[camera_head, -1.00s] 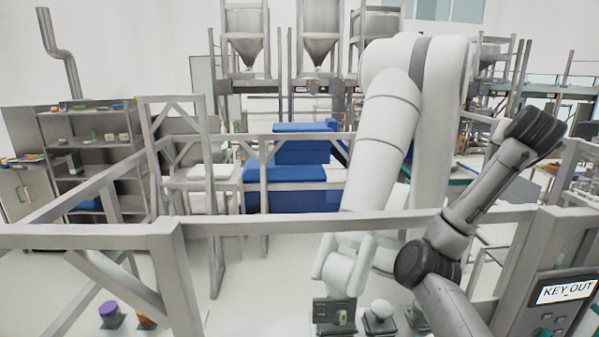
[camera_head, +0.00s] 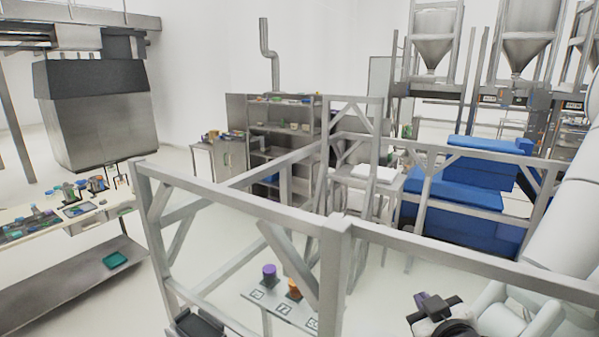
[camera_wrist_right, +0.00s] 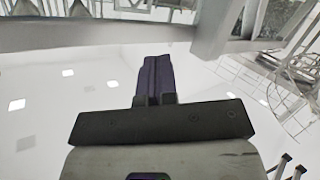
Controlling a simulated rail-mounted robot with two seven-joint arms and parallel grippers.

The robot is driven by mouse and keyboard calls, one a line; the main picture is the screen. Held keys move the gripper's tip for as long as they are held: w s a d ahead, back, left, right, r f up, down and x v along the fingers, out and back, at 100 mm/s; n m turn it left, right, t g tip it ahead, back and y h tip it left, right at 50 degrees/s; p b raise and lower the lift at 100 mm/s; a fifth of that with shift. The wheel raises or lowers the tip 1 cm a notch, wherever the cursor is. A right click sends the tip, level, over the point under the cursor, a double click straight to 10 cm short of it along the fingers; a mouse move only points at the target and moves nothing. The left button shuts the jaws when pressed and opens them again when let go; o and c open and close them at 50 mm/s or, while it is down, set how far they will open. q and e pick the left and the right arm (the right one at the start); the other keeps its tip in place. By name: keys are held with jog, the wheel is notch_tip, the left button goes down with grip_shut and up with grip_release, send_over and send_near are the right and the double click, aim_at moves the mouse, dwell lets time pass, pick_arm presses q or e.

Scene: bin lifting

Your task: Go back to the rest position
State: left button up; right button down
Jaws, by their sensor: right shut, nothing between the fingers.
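My right gripper (camera_head: 424,301) shows low on the right of the head view, with dark purple fingers on a dark body. In the right wrist view the fingers (camera_wrist_right: 155,80) lie side by side, shut, with nothing between them. The gripper appears against the fenced cell in the head view, near the large white robot arm (camera_head: 575,230); how far apart they are I cannot tell. My left gripper is not in view.
A grey metal fence (camera_head: 235,205) crosses the foreground. Behind it are a small table with a purple piece (camera_head: 269,271) and an orange piece (camera_head: 293,288), and blue bins (camera_head: 465,185). A workbench (camera_head: 75,280) stands at the left. Open floor lies between workbench and shelves (camera_head: 285,140).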

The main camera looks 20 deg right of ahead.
jog(key=s+a+f+n+g+y+p, duration=0.1)
jog(key=s+a+f+g+y, duration=0.1)
jog(key=s+a+f, duration=0.5)
jog(key=s+a+f+g+y+p, duration=0.1)
jog(key=s+a+f+g+y, duration=0.2)
jog(key=f, duration=0.7)
jog(key=s+a+f+n+g, duration=0.1)
jog(key=s+a+f+g, duration=0.1)
jog(key=s+a+f, duration=0.55)
jog(key=s+d+f+g+p, duration=0.1)
jog(key=s+f+g, duration=0.2)
jog(key=s+f, duration=0.4)
jog(key=shift+s+d+y, duration=0.15)
jog(key=shift+s+y, duration=0.15)
jog(key=shift+s, duration=0.5)
